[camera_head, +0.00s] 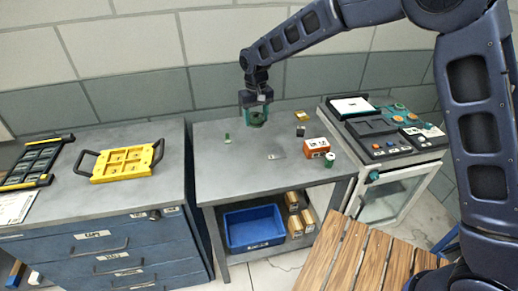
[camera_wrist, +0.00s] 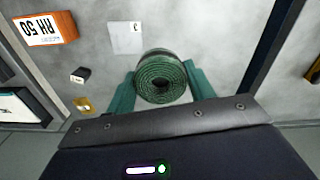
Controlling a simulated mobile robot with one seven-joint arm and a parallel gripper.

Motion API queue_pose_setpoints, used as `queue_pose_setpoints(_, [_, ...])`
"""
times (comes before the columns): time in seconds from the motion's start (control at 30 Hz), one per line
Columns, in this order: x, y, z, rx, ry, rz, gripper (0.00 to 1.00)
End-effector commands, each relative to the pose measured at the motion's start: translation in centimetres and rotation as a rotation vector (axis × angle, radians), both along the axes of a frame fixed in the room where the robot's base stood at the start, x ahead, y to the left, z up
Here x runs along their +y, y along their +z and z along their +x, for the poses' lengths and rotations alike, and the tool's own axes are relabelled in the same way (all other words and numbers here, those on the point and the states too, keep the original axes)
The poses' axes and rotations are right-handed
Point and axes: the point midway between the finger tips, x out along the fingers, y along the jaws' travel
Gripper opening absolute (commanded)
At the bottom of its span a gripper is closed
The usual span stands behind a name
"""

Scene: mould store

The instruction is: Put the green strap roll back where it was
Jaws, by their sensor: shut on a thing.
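The green strap roll (camera_wrist: 161,80) is a dark green coil, seen end-on in the wrist view between the two teal fingers of my gripper (camera_wrist: 160,90). The fingers are shut on its sides. In the head view my gripper (camera_head: 256,116) points down over the back of the grey table (camera_head: 225,170), with the roll (camera_head: 257,121) between its fingers. I cannot tell whether the roll touches the tabletop. A pale card (camera_head: 276,155) lies flat on the table in front of the roll; it also shows in the wrist view (camera_wrist: 126,38).
An orange box (camera_head: 316,148), a small green-and-white cylinder (camera_head: 330,160), a black block (camera_head: 300,131) and a yellow piece (camera_head: 303,117) stand right of my gripper. A small green item (camera_head: 227,138) is to its left. The table's front left is clear.

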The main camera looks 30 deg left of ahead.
Motion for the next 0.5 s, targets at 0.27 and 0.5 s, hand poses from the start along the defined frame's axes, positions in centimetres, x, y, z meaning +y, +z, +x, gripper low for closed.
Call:
queue_pose_setpoints(0.27, [0.0,-6.2,0.0,0.001,0.0,-0.003,0.27])
queue_pose_setpoints(0.5, [0.0,-10.3,0.0,0.0,0.001,0.0,0.27])
